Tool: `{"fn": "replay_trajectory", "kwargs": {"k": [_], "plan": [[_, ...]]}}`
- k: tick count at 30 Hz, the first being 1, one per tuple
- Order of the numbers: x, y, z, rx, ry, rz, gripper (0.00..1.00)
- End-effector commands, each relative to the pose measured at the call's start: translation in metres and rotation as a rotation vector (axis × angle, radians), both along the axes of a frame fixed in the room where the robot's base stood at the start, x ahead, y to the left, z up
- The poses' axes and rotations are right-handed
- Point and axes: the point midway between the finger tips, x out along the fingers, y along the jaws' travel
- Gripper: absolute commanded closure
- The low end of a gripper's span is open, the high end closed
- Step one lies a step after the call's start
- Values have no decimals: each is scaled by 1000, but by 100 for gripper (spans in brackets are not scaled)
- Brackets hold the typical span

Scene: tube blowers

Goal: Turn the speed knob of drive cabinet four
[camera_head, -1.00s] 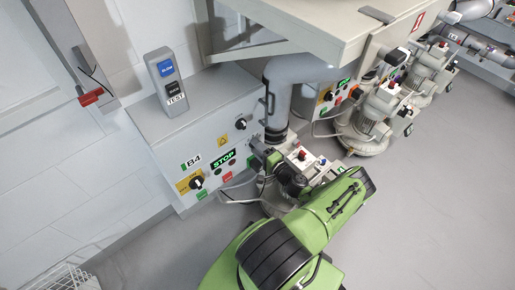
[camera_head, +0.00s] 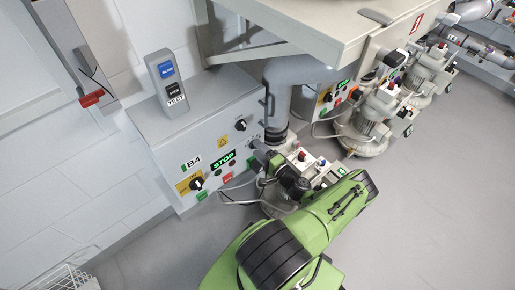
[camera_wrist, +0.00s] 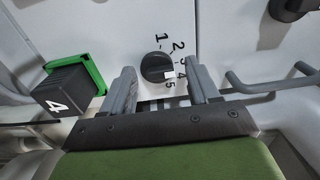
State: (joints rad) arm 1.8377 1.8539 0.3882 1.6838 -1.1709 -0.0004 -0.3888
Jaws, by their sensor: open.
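The drive cabinet (camera_head: 205,135) labelled B4 stands against the wall in the head view. In the wrist view a round black knob (camera_wrist: 156,67) sits on its pale panel, with a printed scale from 1 to 5. A white mark on the knob faces the 4 to 5 side of the scale. My gripper (camera_wrist: 163,82) is open, one grey finger on each side below the knob; I cannot tell whether either finger touches it. In the head view my gripper (camera_head: 262,158) is at the cabinet's right front and hides part of the panel.
A black block marked 4 with a green rim (camera_wrist: 70,88) is left of the fingers. A bent bar handle (camera_wrist: 265,85) is at right. Blower motors (camera_head: 375,115) stand right.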

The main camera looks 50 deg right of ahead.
Motion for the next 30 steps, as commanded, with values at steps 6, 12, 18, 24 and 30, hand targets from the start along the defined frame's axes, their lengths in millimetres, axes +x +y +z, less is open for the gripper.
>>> {"fn": "replay_trajectory", "kwargs": {"k": [6,12,18,24,30], "plan": [[-58,12,2,2,2,-5,40],[-111,24,2,0,0,-4,40],[-139,31,1,0,-2,-1,40],[-142,32,1,-1,-3,0,40],[-142,32,1,0,-2,0,40]]}}
